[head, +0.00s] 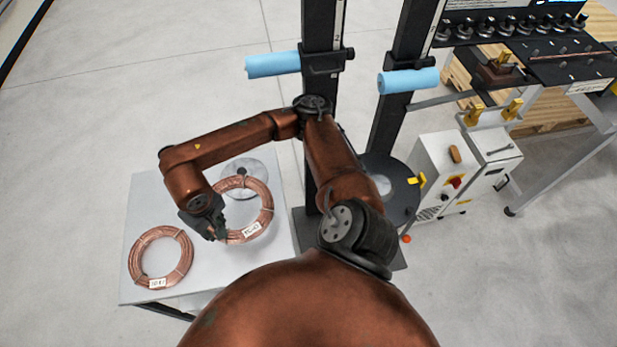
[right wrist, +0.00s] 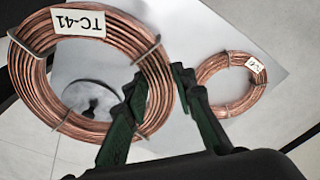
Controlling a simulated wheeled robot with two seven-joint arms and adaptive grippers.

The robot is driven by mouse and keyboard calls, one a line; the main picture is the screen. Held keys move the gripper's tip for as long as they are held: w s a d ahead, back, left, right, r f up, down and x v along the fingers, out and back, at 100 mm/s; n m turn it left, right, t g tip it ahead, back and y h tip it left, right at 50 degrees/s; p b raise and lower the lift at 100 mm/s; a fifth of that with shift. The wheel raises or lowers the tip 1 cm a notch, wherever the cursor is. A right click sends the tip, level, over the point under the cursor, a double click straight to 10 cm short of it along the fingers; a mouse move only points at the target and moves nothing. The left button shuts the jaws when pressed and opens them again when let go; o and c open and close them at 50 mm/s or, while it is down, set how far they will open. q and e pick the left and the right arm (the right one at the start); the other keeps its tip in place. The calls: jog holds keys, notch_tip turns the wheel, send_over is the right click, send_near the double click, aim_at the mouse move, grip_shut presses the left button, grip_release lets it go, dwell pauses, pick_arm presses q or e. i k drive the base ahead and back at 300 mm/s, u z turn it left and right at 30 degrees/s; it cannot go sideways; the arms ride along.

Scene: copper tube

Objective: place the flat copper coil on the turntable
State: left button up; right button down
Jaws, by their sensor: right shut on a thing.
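My right gripper (head: 215,232) is shut on the rim of a copper coil (head: 265,215) labelled TC-41. In the right wrist view the coil's rim (right wrist: 45,75) passes between the fingers (right wrist: 158,85). This coil appears raised above the table. A second copper coil (head: 135,262) lies flat on the table at the left; it also shows in the right wrist view (right wrist: 208,72). A round grey disc (head: 243,166), apparently the turntable, is on the table behind the held coil, partly hidden by it. My left gripper is not in view.
The white table (head: 150,205) has bare room behind the second coil. Black columns with blue rollers (head: 272,65) stand right of it. A larger dark disc (head: 405,205) and a white cabinet (head: 430,165) are farther right.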

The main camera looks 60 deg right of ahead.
aim_at(378, 187)
jog(key=z, duration=0.8)
jog(key=k, duration=0.4)
jog(key=z, duration=0.65)
jog(key=i, duration=0.5)
